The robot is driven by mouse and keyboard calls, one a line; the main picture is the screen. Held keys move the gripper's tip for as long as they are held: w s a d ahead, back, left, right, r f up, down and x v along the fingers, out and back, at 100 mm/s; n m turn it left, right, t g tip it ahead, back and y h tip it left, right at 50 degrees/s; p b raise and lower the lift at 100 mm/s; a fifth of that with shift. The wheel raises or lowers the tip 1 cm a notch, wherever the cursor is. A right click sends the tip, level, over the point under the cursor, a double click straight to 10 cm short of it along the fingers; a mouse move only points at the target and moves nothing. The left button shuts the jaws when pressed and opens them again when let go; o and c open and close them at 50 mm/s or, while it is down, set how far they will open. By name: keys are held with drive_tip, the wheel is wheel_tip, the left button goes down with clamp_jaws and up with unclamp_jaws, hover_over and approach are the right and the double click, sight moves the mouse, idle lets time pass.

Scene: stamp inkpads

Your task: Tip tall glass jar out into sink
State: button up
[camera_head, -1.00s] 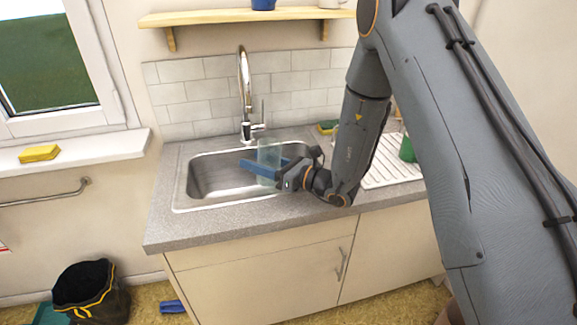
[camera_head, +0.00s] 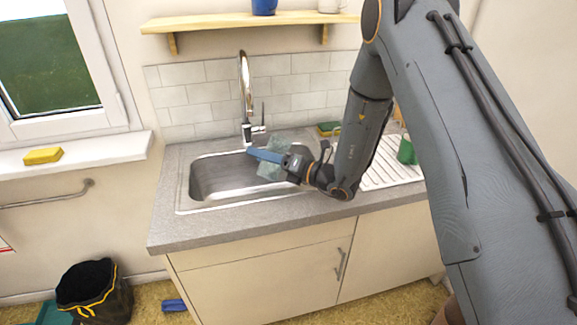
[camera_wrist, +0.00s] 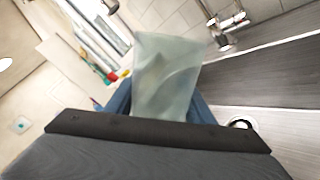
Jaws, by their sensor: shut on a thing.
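The tall glass jar (camera_head: 282,150) is pale, see-through greenish glass. My gripper (camera_head: 266,156) is shut on it, with its blue fingers on either side, above the right part of the sink. The jar is tilted in the head view. In the wrist view the jar (camera_wrist: 165,78) stands out between the blue fingers, and its contents cannot be made out. The steel sink (camera_head: 215,182) is set in the grey counter, and its right part is partly hidden behind my gripper and the jar.
A chrome tap (camera_head: 246,100) rises behind the sink, close to the jar. A white draining rack (camera_head: 385,175) and a green cup (camera_head: 406,152) are on the right. A sponge (camera_head: 328,129) lies at the back of the counter. A wooden shelf (camera_head: 220,23) hangs above.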

drive_tip(key=shift+s+r+m+p, duration=0.15)
drive_tip(key=shift+m+p, duration=0.2)
drive_tip(key=shift+m, duration=1.65)
drive_tip(key=shift+m, duration=0.3)
drive_tip(key=shift+w+d+f+m, duration=0.2)
drive_tip(key=shift+w+f+m, duration=0.25)
drive_tip(key=shift+m, duration=0.45)
drive_tip(key=shift+r, duration=0.2)
drive_tip(key=shift+s+a+r, duration=0.1)
drive_tip(key=shift+s+a, duration=0.15)
drive_tip(key=shift+s+r+m, duration=0.1)
drive_tip(key=shift+r+m, duration=0.05)
drive_tip(key=shift+m, duration=0.35)
